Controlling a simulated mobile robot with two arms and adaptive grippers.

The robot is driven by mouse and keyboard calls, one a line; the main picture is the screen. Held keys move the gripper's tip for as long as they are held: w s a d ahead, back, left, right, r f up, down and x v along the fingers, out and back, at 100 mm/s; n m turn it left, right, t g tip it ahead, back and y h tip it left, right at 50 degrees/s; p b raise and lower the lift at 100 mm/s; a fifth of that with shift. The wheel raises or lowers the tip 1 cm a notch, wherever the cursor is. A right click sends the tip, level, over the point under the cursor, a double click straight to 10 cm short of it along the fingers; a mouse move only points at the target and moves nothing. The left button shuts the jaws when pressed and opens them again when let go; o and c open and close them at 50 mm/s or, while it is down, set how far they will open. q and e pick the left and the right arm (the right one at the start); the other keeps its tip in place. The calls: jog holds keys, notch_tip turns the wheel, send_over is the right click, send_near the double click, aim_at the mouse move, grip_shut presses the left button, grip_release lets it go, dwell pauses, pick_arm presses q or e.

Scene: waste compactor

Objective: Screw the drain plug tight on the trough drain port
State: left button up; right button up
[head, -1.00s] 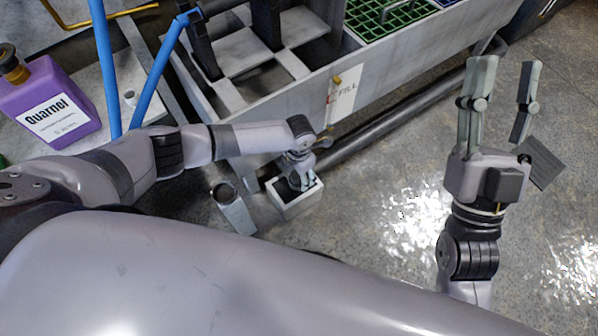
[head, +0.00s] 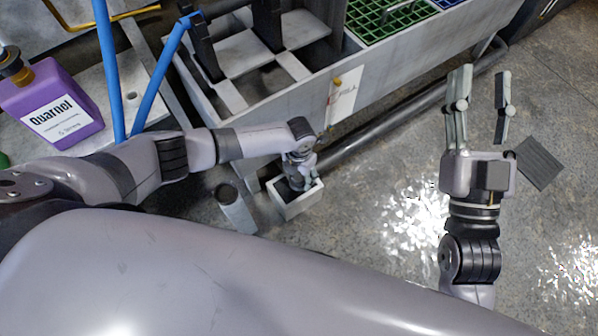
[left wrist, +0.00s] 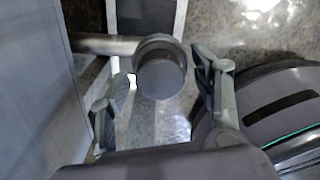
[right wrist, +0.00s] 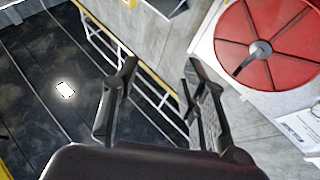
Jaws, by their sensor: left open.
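In the left wrist view a dark, round, cup-like piece (left wrist: 160,72) sits at the end of a short grey pipe (left wrist: 105,45) from the trough wall (left wrist: 35,90). I cannot tell whether it is the drain plug or the port's own end. My left gripper (left wrist: 158,88) is open, one finger on each side of it, with visible gaps. In the head view my left gripper (head: 300,180) points down by the trough's near corner, above a white box (head: 293,207); my arm hides the port there. My right gripper (head: 481,85) is open and empty over the floor.
A grey cylindrical can (head: 238,212) stands left of the white box. A dark pipe (head: 390,131) runs along the trough's foot. A hanging tag (head: 346,94) is on the trough front. A purple Quarnel bottle (head: 52,105) stands at left. The floor at right is mostly clear.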

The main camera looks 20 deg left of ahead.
pick_arm(q)
jog(key=shift+n+p, duration=0.3)
jog(key=shift+n, duration=1.3)
jog(key=n+p, duration=0.1)
jog(key=n, duration=0.2)
jog(key=shift+s+n+p, duration=0.1)
jog(key=shift+n+p, duration=0.3)
jog(key=shift+n, duration=0.7)
pick_arm(e)
jog(key=shift+w+d+f+g+h, duration=0.7)
jog(key=shift+f+g+h, duration=0.6)
jog(key=shift+f+g, duration=3.65)
pick_arm(q)
jog(key=n+p, duration=0.1)
jog(key=n, duration=0.3)
jog(key=shift+p, duration=0.35)
jog(key=shift+n+p, duration=0.7)
jog(key=shift+n, duration=2.1)
pick_arm(e)
jog(key=s+d+f+g+h, duration=0.1)
jog(key=s+f+g, duration=0.1)
jog(key=s+f, duration=0.2)
jog(key=s+d+f+g+h, duration=0.1)
jog(key=s+d+f+g, duration=0.1)
jog(key=f, duration=0.6)
jog(key=shift+s+d+f+m+g, duration=0.15)
jog(key=shift+s+d+m+g, duration=0.3)
jog(key=shift+s, duration=0.6)
